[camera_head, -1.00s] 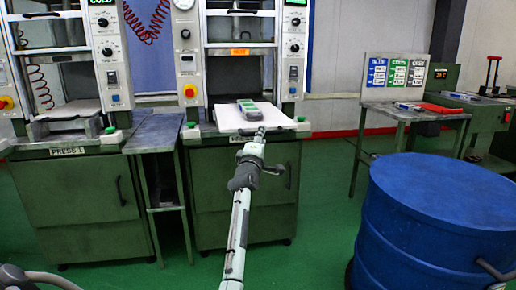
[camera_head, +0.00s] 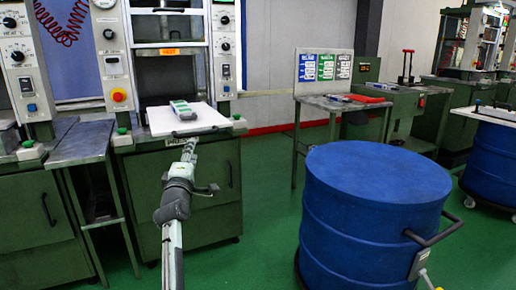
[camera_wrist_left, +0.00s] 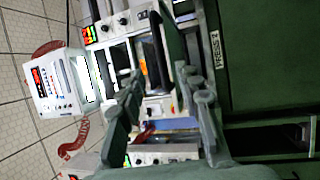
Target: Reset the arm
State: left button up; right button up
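My left gripper (camera_head: 190,148) is in front of and below the front edge of a white plate (camera_head: 160,122) on the hot press. In the left wrist view its two fingers (camera_wrist_left: 165,92) stand apart with nothing between them. In the head view the fingers are small and partly blend with the press cabinet. My left arm (camera_head: 172,225) reaches up from the bottom edge. A grey mould with a green end (camera_head: 182,107) lies on the white plate, clear of the gripper. My right gripper is in neither view.
A large blue drum (camera_head: 375,215) with a handle stands at the right, near my arm. A metal side table (camera_head: 80,143) adjoins the press on the left. A bench with coloured cards (camera_head: 323,66) stands behind the drum. Green floor between press and drum is clear.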

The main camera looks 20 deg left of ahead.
pick_arm(q)
jog(key=s+d+f+m+g+h, duration=0.25)
jog(key=d+f+m, duration=0.25)
jog(key=f, duration=0.4)
jog(key=s+d+f+m+g+h, duration=0.2)
jog(key=s+d+f+m, duration=0.25)
jog(key=f, duration=0.45)
jog(key=s+d+f+m+g+h, duration=0.25)
jog(key=d+f+m, duration=0.2)
jog(key=f, duration=0.55)
jog(key=s+d+f+m+g, duration=0.2)
jog(key=s+f, duration=0.3)
jog(key=s, duration=0.3)
jog(key=s+d+f+m+g, duration=0.3)
jog(key=s+f, duration=0.3)
jog(key=s, duration=0.3)
jog(key=s+d+f+m+g, duration=0.2)
jog(key=s+f+m, duration=0.3)
jog(key=s, duration=0.4)
jog(key=shift+d+f+g+h, duration=0.3)
jog(key=shift+f, duration=0.15)
jog(key=shift+w, duration=0.1)
jog(key=shift+a, duration=0.1)
